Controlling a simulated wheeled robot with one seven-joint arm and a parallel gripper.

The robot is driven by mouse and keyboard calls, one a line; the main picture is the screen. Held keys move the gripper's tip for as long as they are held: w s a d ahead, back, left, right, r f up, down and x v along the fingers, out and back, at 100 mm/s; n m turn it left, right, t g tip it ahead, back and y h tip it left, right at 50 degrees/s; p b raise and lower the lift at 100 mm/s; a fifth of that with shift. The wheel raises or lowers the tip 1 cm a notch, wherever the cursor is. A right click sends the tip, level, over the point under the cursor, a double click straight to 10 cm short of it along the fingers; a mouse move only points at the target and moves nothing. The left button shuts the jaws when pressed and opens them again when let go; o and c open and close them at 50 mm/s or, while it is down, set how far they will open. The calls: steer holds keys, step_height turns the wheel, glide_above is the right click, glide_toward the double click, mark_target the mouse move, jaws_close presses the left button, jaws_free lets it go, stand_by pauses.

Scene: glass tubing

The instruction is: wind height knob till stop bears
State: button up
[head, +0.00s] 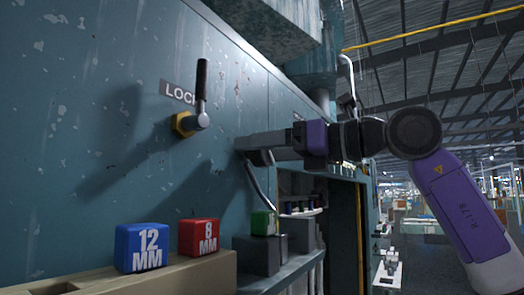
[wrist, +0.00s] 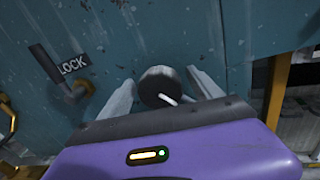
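In the wrist view a dark round knob (wrist: 158,86) with a white pointer mark stands on the blue-green panel (wrist: 225,50). I take it to be the height knob. My gripper (wrist: 160,76) is open, with one pale finger on each side of the knob and a narrow gap seeming to show at each side. In the head view my gripper (head: 245,147) reaches in from the right, its tips close to the panel, and hides the knob. No stop can be made out in either view.
A lever with a black handle (head: 202,82) and yellow hub stands upright by the LOCK label (head: 178,93), left of my gripper. Blue 12 MM (head: 142,247) and red 8 MM (head: 199,237) blocks sit on a ledge below. A grey box overhangs above.

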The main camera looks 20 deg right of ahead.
mark_target(269, 150)
steer(key=shift+s+d+f+b, duration=0.15)
steer(key=shift+s+d+b, duration=0.15)
steer(key=shift+s+d, duration=0.1)
steer(key=b+v, duration=0.2)
steer(key=v, duration=0.4)
steer(key=shift+s+d, duration=0.2)
steer(key=shift+s, duration=0.1)
